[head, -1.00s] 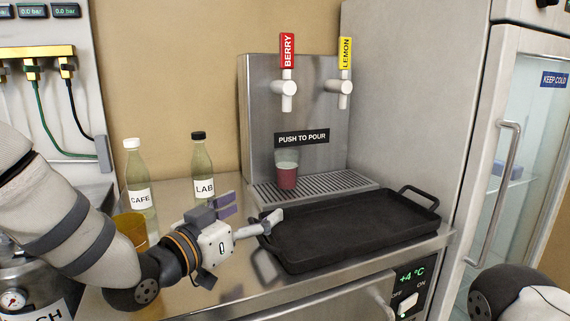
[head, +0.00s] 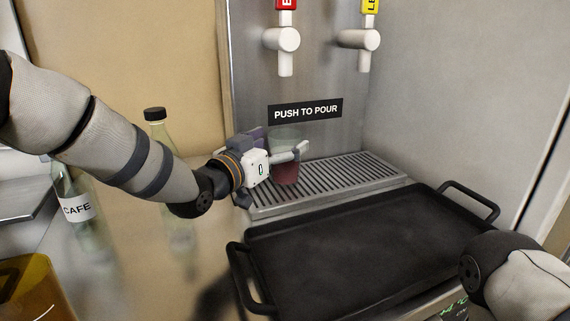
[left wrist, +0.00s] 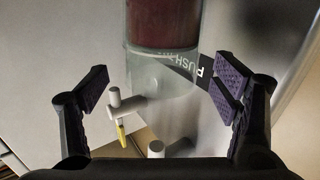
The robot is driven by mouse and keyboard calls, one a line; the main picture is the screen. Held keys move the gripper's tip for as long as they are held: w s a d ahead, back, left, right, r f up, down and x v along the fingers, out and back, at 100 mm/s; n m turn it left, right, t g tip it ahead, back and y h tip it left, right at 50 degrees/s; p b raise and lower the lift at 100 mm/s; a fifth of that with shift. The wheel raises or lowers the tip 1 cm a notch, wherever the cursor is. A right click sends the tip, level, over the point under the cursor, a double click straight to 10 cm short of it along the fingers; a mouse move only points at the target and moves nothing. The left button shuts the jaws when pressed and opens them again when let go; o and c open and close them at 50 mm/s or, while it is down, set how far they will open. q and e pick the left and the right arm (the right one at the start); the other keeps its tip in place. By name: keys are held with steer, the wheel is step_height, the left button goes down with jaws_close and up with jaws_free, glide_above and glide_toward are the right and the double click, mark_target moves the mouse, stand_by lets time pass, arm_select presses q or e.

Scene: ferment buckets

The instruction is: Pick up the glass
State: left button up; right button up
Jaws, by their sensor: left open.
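The glass (head: 286,172), clear with dark red liquid in its lower part, stands upright on the drip tray under the red-handled tap. My left gripper (head: 282,148) is open at the glass, and one pale finger passes in front of its upper part. In the left wrist view the glass (left wrist: 163,70) appears inverted at the top middle, between the lines of the two spread purple-padded fingers (left wrist: 160,88). I cannot tell whether a finger touches it. My right gripper is out of view; only part of my right arm shows.
The slatted drip tray (head: 345,181) lies below two white taps. A black tray with handles (head: 350,245) sits in front, right of my left gripper. Bottles, one labelled CAFE (head: 77,208), and an amber container (head: 35,285) stand left.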

arm_select(q)
steer(key=x, duration=0.2)
steer(key=shift+w+d+f, duration=0.15)
steer(key=shift+w+d, duration=0.05)
steer(key=shift+w, duration=0.15)
steer(key=shift+c, duration=1.1)
jaws_close()
steer(key=shift+r, duration=0.25)
